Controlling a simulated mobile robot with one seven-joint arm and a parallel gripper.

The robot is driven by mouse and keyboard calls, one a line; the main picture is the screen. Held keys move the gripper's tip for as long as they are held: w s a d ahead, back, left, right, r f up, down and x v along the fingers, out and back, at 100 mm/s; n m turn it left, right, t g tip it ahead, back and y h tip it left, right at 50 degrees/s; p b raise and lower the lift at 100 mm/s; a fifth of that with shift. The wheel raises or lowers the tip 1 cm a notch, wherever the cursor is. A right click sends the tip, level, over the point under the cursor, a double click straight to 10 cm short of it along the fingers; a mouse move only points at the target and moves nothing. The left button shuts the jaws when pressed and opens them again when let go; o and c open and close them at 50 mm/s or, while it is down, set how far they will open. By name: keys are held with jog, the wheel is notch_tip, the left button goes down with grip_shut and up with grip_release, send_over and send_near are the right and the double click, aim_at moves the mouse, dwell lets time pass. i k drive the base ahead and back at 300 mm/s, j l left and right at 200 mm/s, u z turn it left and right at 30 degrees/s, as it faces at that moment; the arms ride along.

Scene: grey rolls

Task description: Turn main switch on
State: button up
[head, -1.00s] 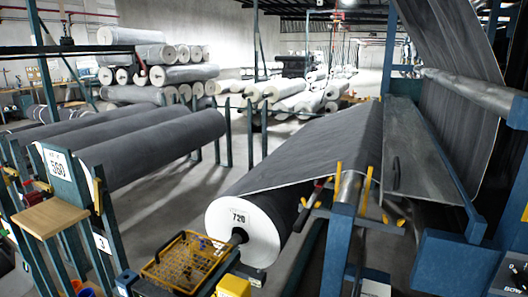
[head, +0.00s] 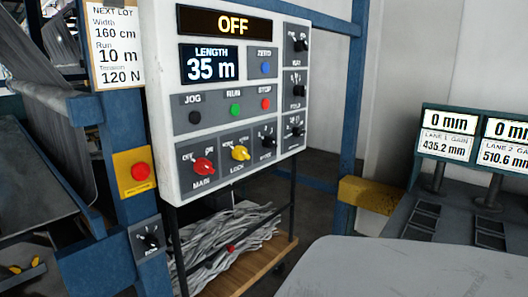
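The main switch (head: 204,166) is a red rotary knob at the lower left of a light grey control panel (head: 300,92), with OFF and ON marks above it and the label MAIN below. The panel's top display (head: 228,23) reads OFF. A yellow LOCK knob (head: 240,153) sits just right of the main switch, and a black knob (head: 268,141) is right of that. The knob's exact pointing is too small to tell. My gripper is not in view.
A red button on a yellow plate (head: 138,173) and a small black knob box (head: 149,240) are on the blue post left of the panel. A wooden-shelved cart (head: 250,267) with grey strips stands below. Gauge displays (head: 447,133) stand at right.

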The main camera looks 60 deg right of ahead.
aim_at(202, 166)
jog(key=z, duration=1.6)
jog(key=k+j+z, duration=0.1)
jog(key=j+z, duration=0.2)
jog(key=k+j+z, duration=0.25)
jog(key=i+l, duration=0.1)
